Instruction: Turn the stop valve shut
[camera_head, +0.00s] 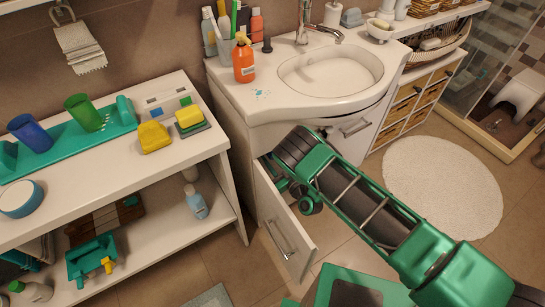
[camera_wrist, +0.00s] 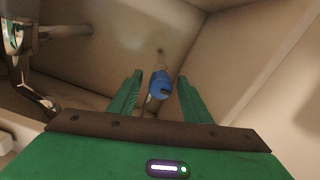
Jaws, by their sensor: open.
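In the wrist view, a blue knob (camera_wrist: 161,84) on a thin pipe from the cabinet's back wall looks like the stop valve. My gripper (camera_wrist: 158,88) is open, with one green finger to the left of the blue knob and one to the right. I cannot tell whether the knob lies between the fingertips or beyond them. In the head view, my green arm reaches into the cabinet under the sink (camera_head: 330,70) through the open door (camera_head: 283,225). The valve and my fingertips are hidden there.
Chrome drain pipes (camera_wrist: 22,60) stand at the left inside the cabinet, with walls close on both sides. The open white door hangs beside my arm. A white shelf unit (camera_head: 90,170) with cups and sponges stands left. A round white rug (camera_head: 443,187) lies on the floor to the right.

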